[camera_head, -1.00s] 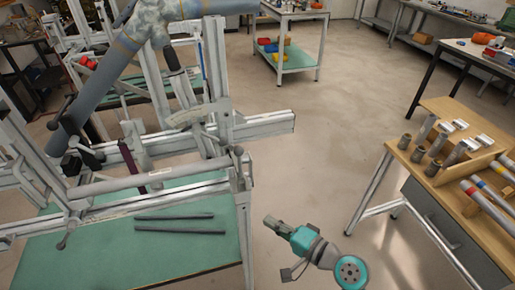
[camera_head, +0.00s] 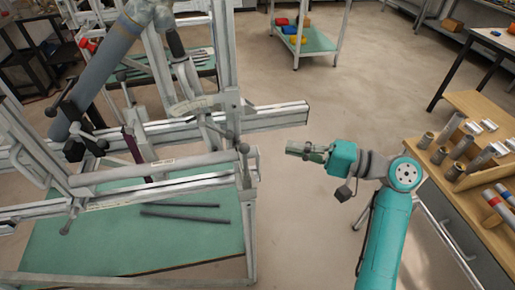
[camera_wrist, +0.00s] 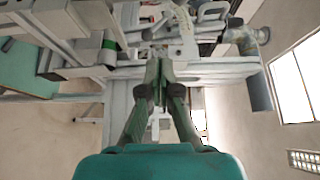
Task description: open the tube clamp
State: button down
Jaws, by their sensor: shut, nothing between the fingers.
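The grey frame jig (camera_head: 290,115) stands on the left with a light grey tube (camera_head: 150,167) lying across its front.
A thick grey-blue pipe (camera_head: 97,78) slants over the jig's upper left. Two dark rods (camera_head: 185,213) lie on the green lower shelf (camera_head: 110,245). A wooden bench (camera_head: 470,100) with short tubes stands at the right. Open floor (camera_head: 330,105) lies between jig and bench.

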jog(key=s+a, duration=0.1)
jog(key=a, duration=0.8)
jog(key=shift+s+a, duration=0.2)
jog(key=shift+s, duration=0.05)
jog(key=shift+s+d+n+y, duration=0.1)
jog(key=shift+s+n+y, duration=0.2)
jog(key=shift+s+n, duration=0.1)
dwell(0.7)
jog(key=s+d+f+n+g+y, duration=0.2)
jog(key=s+f+n+g+y, duration=0.3)
jog(key=n, duration=1.1)
jog(key=shift+s+g+y, duration=0.4)
jog(key=shift+s+g, duration=0.3)
jog(key=shift+s, duration=0.3)
jog(key=shift+s+f, duration=0.1)
jog(key=shift+f, duration=0.1)
